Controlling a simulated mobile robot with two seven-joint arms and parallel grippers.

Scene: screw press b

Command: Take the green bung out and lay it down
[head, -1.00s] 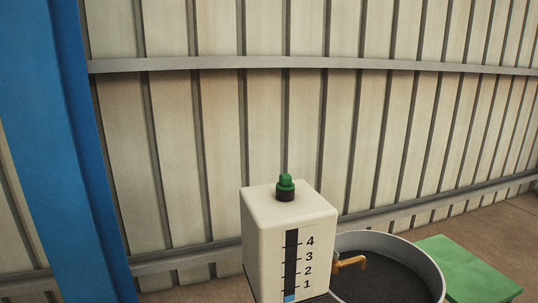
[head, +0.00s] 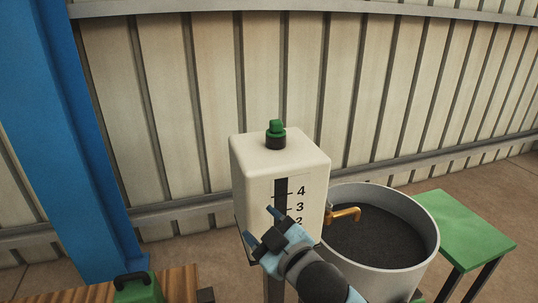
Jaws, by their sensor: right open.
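The green bung (head: 275,129) sits upright in a dark collar on top of a white tank (head: 258,163). The tank has a dark level strip numbered on its front. My right gripper (head: 283,222) is open and empty in front of the tank's front face, below the bung and apart from it. It hides the lower part of the scale. My left gripper is not in view.
A brass tap (head: 343,214) sticks out from the tank's right side over a large grey tub (head: 428,243) with dark contents. A green-topped table (head: 465,228) stands at the right. A green object with a black handle (head: 137,289) is on a wooden surface (head: 182,284) at lower left. A blue post (head: 60,150) rises at the left.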

